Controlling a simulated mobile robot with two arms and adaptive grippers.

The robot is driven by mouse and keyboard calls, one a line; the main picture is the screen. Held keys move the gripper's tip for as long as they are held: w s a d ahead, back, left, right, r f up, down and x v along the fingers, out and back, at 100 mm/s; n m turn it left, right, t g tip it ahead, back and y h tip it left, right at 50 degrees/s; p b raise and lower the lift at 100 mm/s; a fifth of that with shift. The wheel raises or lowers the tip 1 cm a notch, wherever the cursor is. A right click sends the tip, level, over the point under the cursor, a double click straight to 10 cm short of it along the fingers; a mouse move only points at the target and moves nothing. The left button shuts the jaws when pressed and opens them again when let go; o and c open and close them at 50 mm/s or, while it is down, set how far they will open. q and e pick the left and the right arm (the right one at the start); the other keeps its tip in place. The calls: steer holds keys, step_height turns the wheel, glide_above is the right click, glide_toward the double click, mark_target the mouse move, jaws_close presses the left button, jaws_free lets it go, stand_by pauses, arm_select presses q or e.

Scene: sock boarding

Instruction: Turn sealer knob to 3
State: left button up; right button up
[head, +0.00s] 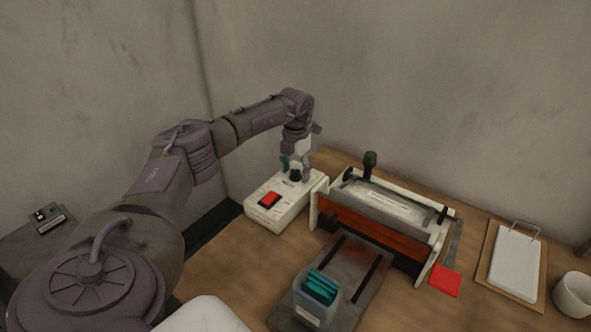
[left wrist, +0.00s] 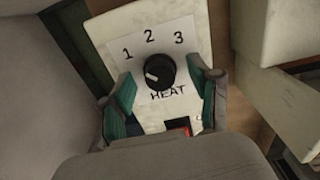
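The black heat knob (left wrist: 160,72) sits on a white label with 1, 2, 3 above it and "HEAT" below. Its white mark points left and slightly down, below the 1. The knob is on the white control box (head: 263,214), beside the sealer (head: 372,222); it also shows in the head view (head: 295,175). My left gripper (left wrist: 163,80) is over the box, its teal-padded fingers apart on either side of the knob, with gaps visible between pads and knob. In the head view the left gripper (head: 294,163) points down at the knob. My right gripper is not in view.
A red switch (head: 270,199) is on the box's near end. A bin with teal pieces (head: 318,290) stands before the sealer on a grey plate. A red square (head: 445,280), a clipboard (head: 513,262) and a white cup (head: 574,294) are to the right.

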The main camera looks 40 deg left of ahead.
arm_select(q)
steer(key=c, duration=1.1)
steer(key=shift+c, duration=0.2)
steer(key=m, duration=0.4)
steer(key=shift+m, duration=0.3)
steer(key=m, duration=0.4)
steer(key=shift+m+b, duration=0.3)
steer(key=shift+b, duration=0.05)
steer(key=m, duration=0.4)
steer(key=shift+m, duration=0.3)
steer(key=shift+r+m+b, duration=0.1)
steer(key=shift+m+b, duration=0.35)
steer(key=shift+m, duration=1.55)
